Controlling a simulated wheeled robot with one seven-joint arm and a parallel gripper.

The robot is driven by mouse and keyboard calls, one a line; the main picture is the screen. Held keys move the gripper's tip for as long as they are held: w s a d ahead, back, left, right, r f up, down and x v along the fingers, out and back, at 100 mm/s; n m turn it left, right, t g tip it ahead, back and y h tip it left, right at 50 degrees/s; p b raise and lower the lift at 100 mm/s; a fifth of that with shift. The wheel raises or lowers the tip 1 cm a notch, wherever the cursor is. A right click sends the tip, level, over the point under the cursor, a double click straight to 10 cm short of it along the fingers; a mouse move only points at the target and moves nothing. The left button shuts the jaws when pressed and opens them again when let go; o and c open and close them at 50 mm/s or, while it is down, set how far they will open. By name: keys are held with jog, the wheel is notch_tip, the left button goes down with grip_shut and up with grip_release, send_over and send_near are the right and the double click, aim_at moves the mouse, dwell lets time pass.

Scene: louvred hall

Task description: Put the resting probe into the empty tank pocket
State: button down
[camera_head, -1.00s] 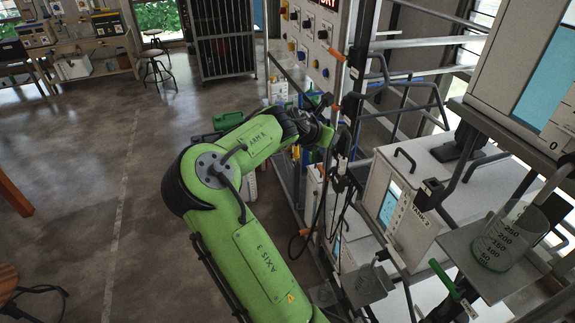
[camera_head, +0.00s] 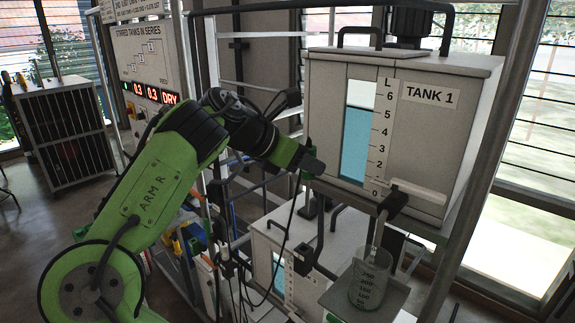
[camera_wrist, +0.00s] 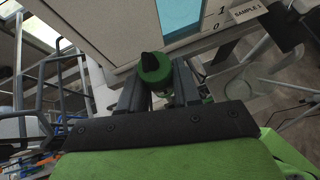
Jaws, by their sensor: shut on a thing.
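My gripper (camera_head: 313,164) is at the lower left corner of the white TANK 1 (camera_head: 425,130), in front of its face. I cannot clearly make out the empty pocket in either view. I cannot tell whether the probe touches the tank.
A glass beaker (camera_head: 370,280) stands on a small shelf below the TANK 1 tap (camera_head: 393,203). A lower white tank (camera_head: 270,240) and dark cables are below my gripper. The control panel (camera_head: 140,60) is at the left, and metal frame rails run around the tanks.

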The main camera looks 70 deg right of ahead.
notch_tip(320, 180, down, 8)
jog(key=b, duration=0.3)
jog(key=shift+w+f, duration=0.2)
jog(key=shift+f, duration=0.05)
jog(key=shift+a+r, duration=0.1)
dwell(0.5)
jog(key=b, duration=0.8)
send_over(303, 253)
jog(key=d, duration=0.1)
jog(key=shift+f, duration=4.25)
jog(key=shift+w+r, duration=0.1)
jog(key=shift+w, duration=0.2)
jog(key=c, duration=0.7)
grip_release()
